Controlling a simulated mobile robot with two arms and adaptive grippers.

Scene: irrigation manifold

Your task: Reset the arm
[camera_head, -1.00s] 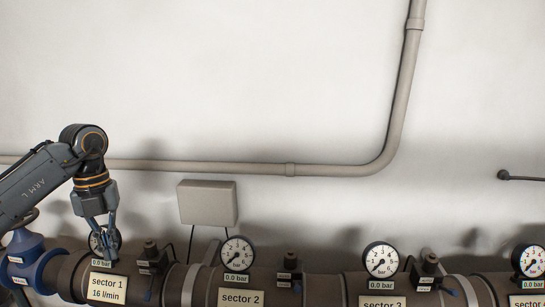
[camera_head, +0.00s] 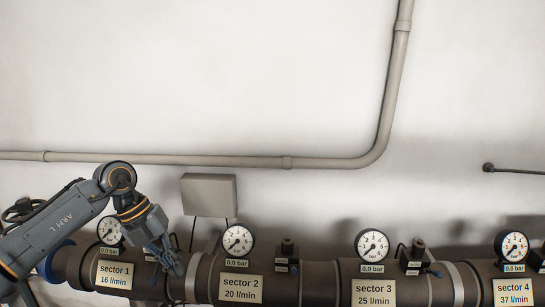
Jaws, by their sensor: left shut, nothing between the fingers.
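My left arm comes in from the lower left. Its left gripper (camera_head: 174,264) is shut and empty, pointing down and to the right. It is in front of the manifold pipe (camera_head: 200,278), between the sector 1 label (camera_head: 115,275) and the sector 2 label (camera_head: 240,288). Whether it touches the pipe I cannot tell. The sector 1 gauge (camera_head: 110,230) shows left of the gripper and the sector 2 gauge (camera_head: 238,241) right of it. My right gripper is not in view.
The sector 3 gauge (camera_head: 371,245) and sector 4 gauge (camera_head: 511,245) stand along the pipe to the right, with small valves (camera_head: 287,257) between. A grey box (camera_head: 209,195) and a conduit (camera_head: 230,161) are on the wall. The wall space above is clear.

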